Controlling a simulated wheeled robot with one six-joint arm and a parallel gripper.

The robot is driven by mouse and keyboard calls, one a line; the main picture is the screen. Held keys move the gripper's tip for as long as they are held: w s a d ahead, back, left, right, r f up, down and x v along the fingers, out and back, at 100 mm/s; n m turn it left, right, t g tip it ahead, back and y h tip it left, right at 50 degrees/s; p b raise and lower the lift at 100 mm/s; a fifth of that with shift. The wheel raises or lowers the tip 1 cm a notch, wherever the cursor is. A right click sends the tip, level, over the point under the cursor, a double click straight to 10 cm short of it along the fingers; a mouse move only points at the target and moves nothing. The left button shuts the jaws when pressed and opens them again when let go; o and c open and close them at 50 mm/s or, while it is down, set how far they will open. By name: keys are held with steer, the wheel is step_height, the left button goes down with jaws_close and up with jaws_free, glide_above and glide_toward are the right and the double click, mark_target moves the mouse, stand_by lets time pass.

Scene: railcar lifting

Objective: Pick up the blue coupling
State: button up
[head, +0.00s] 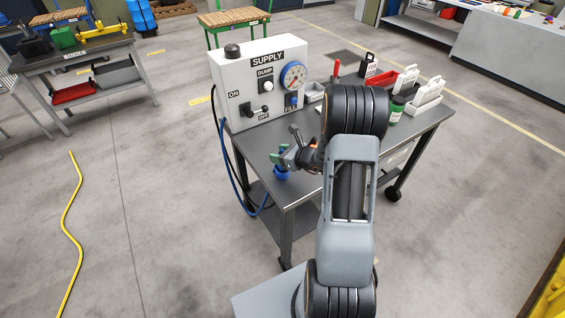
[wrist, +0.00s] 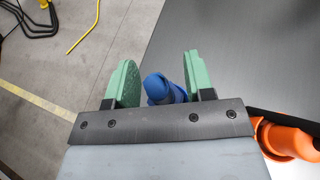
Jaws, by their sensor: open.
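The blue coupling (head: 282,172) sits at the near-left edge of the grey cart top (head: 262,152), just below my gripper (head: 287,156). In the wrist view the blue coupling (wrist: 160,89) shows between the two green fingertips of my gripper (wrist: 158,82). The fingers stand apart, with a visible gap to the coupling on the left side; on the right side the gap is small. The coupling's lower part is hidden behind the dark gripper bar. Whether the fingers touch it cannot be told.
A white supply box (head: 262,85) with a gauge and knobs stands at the back of the cart. Blue and black hoses hang off the cart's left side. A green-labelled jar (head: 396,109) and white tags (head: 430,92) stand at right. An orange part (wrist: 290,139) shows in the wrist view.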

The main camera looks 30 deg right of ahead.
steer(key=shift+w+a+f, duration=0.1)
steer(key=shift+w, duration=0.1)
jaws_close()
stand_by(0.4)
